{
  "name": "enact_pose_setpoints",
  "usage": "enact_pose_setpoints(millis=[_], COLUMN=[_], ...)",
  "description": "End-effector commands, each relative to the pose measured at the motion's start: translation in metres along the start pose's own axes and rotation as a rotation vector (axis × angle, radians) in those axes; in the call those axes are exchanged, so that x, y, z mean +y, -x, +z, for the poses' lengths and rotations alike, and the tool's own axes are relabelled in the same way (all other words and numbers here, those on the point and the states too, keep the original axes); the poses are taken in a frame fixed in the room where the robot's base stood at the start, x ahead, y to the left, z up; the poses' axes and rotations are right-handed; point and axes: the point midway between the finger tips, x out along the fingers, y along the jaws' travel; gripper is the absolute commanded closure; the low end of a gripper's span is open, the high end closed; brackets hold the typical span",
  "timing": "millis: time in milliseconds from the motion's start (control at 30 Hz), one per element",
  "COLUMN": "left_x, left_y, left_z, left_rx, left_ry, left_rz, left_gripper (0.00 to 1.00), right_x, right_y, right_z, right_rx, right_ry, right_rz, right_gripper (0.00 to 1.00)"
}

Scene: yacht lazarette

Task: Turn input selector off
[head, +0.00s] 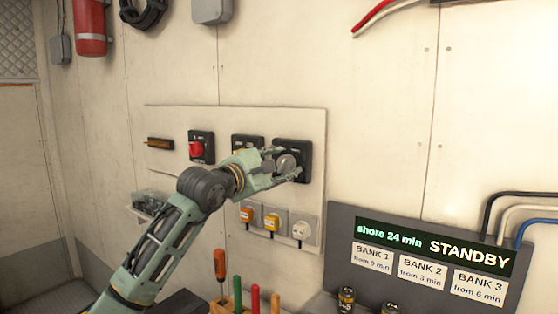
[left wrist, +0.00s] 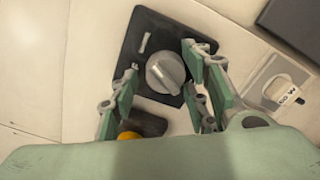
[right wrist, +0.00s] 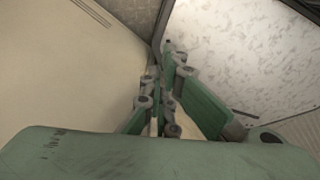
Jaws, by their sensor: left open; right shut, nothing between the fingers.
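The rightmost switch on the wall panel is a grey rotary knob (head: 286,163) on a black square plate (head: 306,155). I take it for the input selector; its lettering is too small to read. In the left wrist view the grey knob (left wrist: 165,73) lies between the fingertips, with a pale bar line across its face. My left gripper (head: 284,163) is open, with its fingers to either side of the knob; contact cannot be told. My right gripper (right wrist: 160,85) shows only in the right wrist view, shut and empty, away from the panel.
A red-knobbed switch (head: 197,148) and a partly hidden switch (head: 247,142) sit left on the panel. Below are orange, yellow and white plugs (head: 300,230). A STANDBY display box (head: 430,255) stands right. Screwdrivers (head: 220,265) stand upright below.

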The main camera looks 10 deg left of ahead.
Motion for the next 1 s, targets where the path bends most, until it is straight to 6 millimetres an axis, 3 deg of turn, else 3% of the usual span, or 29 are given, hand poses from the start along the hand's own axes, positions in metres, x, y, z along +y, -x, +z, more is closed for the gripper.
enact_pose_setpoints(millis=[233,667,1000], left_x=[-0.0002,0.0019,0.0033], left_y=[-0.0006,0.0,0.0005], left_z=[0.0002,0.0004,0.0002], left_rx=[-0.001,-0.001,-0.003], left_ry=[0.0,0.0,0.045], left_rz=[0.0,0.004,0.01], left_gripper=[0.58,0.95,0.96], right_x=[0.0083,0.0092,0.0085], right_y=[-0.0002,0.0002,-0.0058], right_z=[-0.006,0.0017,0.0031], right_rx=[0.01,-0.002,-0.004], right_ry=[-0.002,-0.002,-0.001], right_rz=[0.01,0.011,0.01], right_gripper=[1.0,1.0,1.0])
